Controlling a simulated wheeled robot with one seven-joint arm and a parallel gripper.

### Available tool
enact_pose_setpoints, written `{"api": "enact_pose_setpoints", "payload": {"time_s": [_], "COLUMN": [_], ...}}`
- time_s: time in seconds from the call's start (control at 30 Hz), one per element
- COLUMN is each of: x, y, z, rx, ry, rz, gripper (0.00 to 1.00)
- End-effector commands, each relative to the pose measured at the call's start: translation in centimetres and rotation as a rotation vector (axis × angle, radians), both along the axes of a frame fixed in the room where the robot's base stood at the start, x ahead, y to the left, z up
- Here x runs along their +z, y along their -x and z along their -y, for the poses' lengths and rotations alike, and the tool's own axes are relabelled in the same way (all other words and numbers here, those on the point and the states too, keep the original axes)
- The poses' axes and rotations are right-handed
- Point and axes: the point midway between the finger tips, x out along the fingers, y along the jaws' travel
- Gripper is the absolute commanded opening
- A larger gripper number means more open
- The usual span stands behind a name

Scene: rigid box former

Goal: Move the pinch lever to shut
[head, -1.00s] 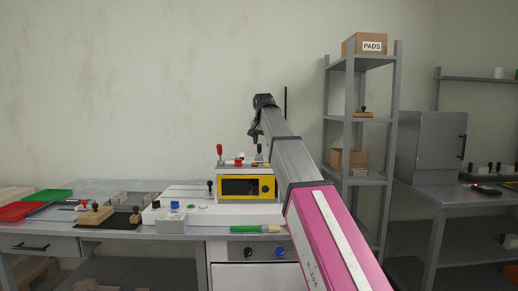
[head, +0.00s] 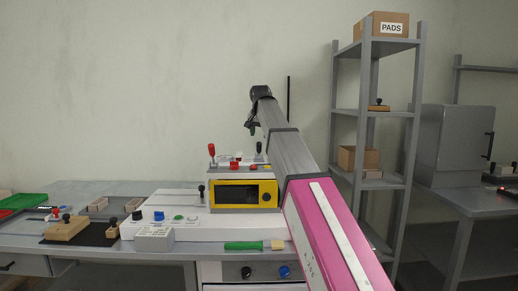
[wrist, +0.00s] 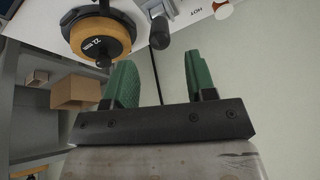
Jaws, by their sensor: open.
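The machine with a yellow-framed dark window (head: 243,196) stands on the bench. A red-handled lever (head: 211,150) rises at its left and a dark lever (head: 259,148) at its right. A smaller black-knobbed lever (head: 201,190) stands left of the window. No label shows which is the pinch lever. My gripper (head: 253,129) is above the back of the machine, its fingers small in the head view. In the wrist view my open gripper (wrist: 160,65) has two green fingers with nothing between them. A dark rounded handle (wrist: 160,33) lies beyond the fingertips, apart from them.
In the wrist view, an orange-brown wheel marked 12 (wrist: 100,38) is close to the left finger. A white panel reading HOT (wrist: 195,8) is at the top. A green-handled tool (head: 245,246) lies at the bench front. A grey shelf (head: 374,112) stands right of my arm.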

Motion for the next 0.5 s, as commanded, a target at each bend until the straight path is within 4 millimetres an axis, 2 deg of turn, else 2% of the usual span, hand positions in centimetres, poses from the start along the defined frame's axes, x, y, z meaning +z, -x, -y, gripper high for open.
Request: {"api": "enact_pose_setpoints", "payload": {"time_s": [0.1,0.3,0.5], "x": [-2.2,-5.2,-7.0], "y": [-0.9,-2.2,-3.1], "z": [0.0,0.0,-0.1], "rx": [0.0,0.0,0.0], "ry": [0.001,0.001,0.0], "rz": [-0.001,-0.001,0.0], "gripper": [0.51,0.51,0.51]}}
